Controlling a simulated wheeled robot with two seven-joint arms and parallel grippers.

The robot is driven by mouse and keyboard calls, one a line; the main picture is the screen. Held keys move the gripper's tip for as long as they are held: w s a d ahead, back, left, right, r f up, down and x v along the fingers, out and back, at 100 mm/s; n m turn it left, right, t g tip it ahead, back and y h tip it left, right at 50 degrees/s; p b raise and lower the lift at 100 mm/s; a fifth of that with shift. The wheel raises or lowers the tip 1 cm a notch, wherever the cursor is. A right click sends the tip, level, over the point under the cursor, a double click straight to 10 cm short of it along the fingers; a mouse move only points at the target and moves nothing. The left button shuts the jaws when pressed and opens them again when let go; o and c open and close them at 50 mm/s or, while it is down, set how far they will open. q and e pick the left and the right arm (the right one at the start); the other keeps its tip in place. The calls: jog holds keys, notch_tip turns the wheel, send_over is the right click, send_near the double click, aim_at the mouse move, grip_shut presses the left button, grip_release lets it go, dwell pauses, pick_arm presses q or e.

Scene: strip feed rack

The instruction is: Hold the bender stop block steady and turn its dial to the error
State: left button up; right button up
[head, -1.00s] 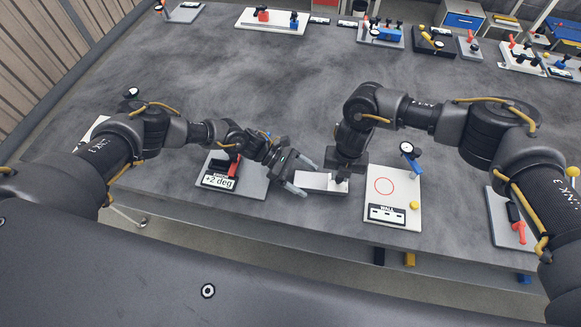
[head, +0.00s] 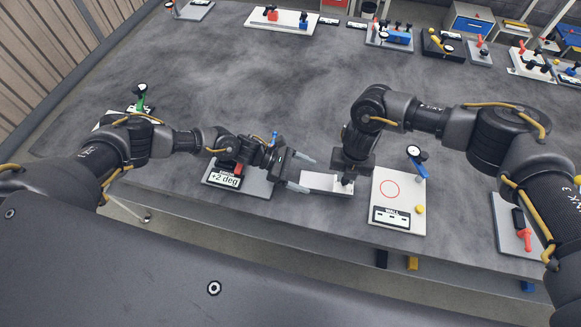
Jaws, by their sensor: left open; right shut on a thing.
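A long pale block (head: 322,181), which looks like the stop block, lies near the table's front edge. My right gripper (head: 346,180) points down at its right end and is shut on a part of it; the dark arm hides most of the grip. My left gripper (head: 303,172) is open, its two fingers pointing right at the block's left end. I cannot tell whether they touch it or where the dial is. A grey plate (head: 258,186) left of the block carries a red part (head: 238,170) and a "+2 deg" sign (head: 225,180).
A white board (head: 404,217) with a red circle, a blue-handled gauge (head: 417,160) and a yellow knob (head: 420,209) stands close right of the block. A grey plate with a red lever (head: 524,236) is farther right. The table's middle is clear; several fixtures line the back.

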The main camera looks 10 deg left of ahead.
aim_at(318, 181)
pick_arm(q)
jog(key=x, duration=0.4)
jog(key=shift+d, duration=0.1)
pick_arm(e)
jog(key=shift+d, duration=0.1)
pick_arm(q)
jog(key=shift+d+f, duration=0.25)
jog(key=shift+d, duration=0.35)
jog(key=shift+s, duration=0.1)
jog(key=shift+s+d, duration=0.1)
jog(key=c, duration=1.2)
pick_arm(e)
jog(key=shift+o, duration=0.2)
jog(key=shift+s+a, duration=0.1)
jog(key=shift+a, duration=0.15)
pick_arm(q)
jog(key=shift+c, duration=0.2)
pick_arm(e)
jog(key=shift+o, duration=0.2)
jog(key=shift+r, duration=0.1)
